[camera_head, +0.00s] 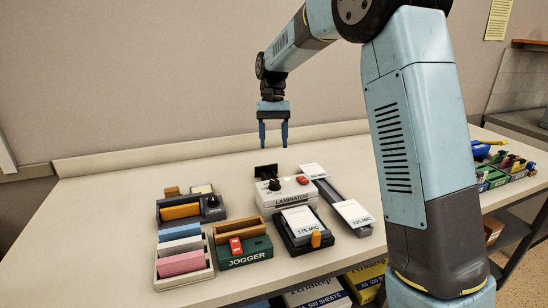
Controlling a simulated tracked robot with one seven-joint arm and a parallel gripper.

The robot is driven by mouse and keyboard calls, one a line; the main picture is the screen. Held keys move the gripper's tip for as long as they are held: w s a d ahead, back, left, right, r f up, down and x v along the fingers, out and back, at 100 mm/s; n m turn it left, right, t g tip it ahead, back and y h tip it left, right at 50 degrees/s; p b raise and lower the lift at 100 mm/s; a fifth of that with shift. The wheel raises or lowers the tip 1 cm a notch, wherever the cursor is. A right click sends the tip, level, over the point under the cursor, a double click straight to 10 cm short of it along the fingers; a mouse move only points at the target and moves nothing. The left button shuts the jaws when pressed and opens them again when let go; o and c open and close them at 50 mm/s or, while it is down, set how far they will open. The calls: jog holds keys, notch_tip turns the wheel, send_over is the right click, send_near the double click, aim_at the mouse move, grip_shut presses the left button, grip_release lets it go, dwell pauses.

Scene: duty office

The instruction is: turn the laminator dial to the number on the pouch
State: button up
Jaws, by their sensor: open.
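The laminator (283,200) is a white box with its name on the front, standing mid-table. Its black dial (274,185) is on the top left; its setting is too small to read. A white card (299,220), apparently reading 175 MIC, lies on a black device in front of the laminator. Another card (354,212), reading 125 MIC, lies at the near end of a dark long device to the right. I cannot tell which card is the pouch. My gripper (273,141) is open and empty, pointing down above and behind the laminator, apart from it.
A green jogger (243,258), a tray of coloured paper (206,270) and a dark device with an orange bar (212,211) stand left of the laminator. A red switch (303,180) is right of the dial. The table's left end is clear.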

jog(key=shift+v, duration=1.45)
jog(key=s+d+r+t, duration=0.35)
jog(key=s+d, duration=0.25)
jog(key=s, duration=0.2)
jog(key=s+d+r+t, duration=0.2)
jog(key=s+d+r, duration=0.2)
jog(key=s+d, duration=0.3)
jog(key=s+d+f+t, duration=0.2)
jog(key=s+d, duration=0.1)
jog(key=s, duration=0.5)
jog(key=s+d+f+t, duration=0.2)
jog(key=s+d, duration=0.1)
jog(key=s, duration=0.6)
jog(key=shift+d+t, duration=0.15)
jog(key=shift+t, duration=0.2)
